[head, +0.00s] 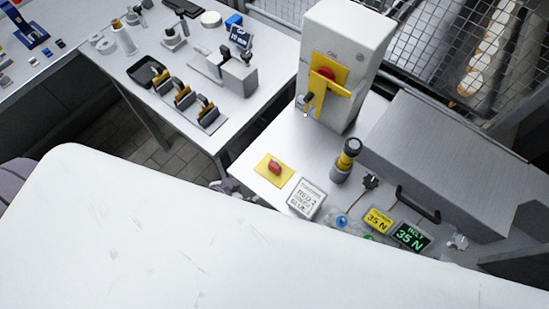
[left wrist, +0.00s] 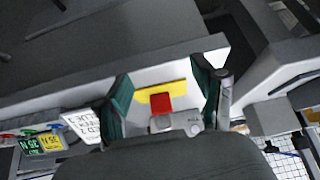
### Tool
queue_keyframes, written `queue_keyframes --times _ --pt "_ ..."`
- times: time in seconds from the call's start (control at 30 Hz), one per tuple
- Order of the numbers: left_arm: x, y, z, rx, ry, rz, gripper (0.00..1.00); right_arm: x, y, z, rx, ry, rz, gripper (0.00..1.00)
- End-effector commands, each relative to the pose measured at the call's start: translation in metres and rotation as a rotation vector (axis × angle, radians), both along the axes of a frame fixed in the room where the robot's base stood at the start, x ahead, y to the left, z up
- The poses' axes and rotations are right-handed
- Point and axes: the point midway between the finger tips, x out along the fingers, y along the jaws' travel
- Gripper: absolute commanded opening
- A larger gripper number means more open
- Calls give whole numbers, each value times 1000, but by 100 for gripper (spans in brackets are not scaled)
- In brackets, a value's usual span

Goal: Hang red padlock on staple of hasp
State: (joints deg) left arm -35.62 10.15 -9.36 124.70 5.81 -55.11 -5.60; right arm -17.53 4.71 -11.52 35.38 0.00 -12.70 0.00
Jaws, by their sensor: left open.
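The red padlock (head: 275,167) lies on a yellow mat (head: 262,173) near the bench edge in the head view. The yellow hasp (head: 318,100) is on the front of a tall light-grey box (head: 345,35), below a red knob (head: 326,73). A small dark part sits at its left; the staple is too small to make out. In the left wrist view, my left gripper (left wrist: 163,75) is open, with teal fingers on either side of the red padlock (left wrist: 160,103) in the picture; contact is not visible. In the head view this gripper is mostly hidden. My right gripper is not visible.
A long grey block (head: 440,150) fills the bench's right side.

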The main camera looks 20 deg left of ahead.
Motion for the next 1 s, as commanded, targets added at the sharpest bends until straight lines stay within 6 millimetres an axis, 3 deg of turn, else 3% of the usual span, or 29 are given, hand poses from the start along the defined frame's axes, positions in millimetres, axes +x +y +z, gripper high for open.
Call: queue_keyframes --times 0.03,0.1,0.2,0.27,0.7,1.0 --pt "0 -3 31 -9 -30 -13 69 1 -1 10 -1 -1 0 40" --pt "2 -10 61 -32 -92 -41 69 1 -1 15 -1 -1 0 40" --pt "5 -18 85 -59 -163 -70 69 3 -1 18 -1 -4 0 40" --pt "7 -21 89 -67 -185 -78 69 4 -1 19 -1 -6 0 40" --pt "58 -42 40 -72 -197 -80 69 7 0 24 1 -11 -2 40" --pt "77 -49 24 -72 -197 -80 69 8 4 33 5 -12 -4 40"
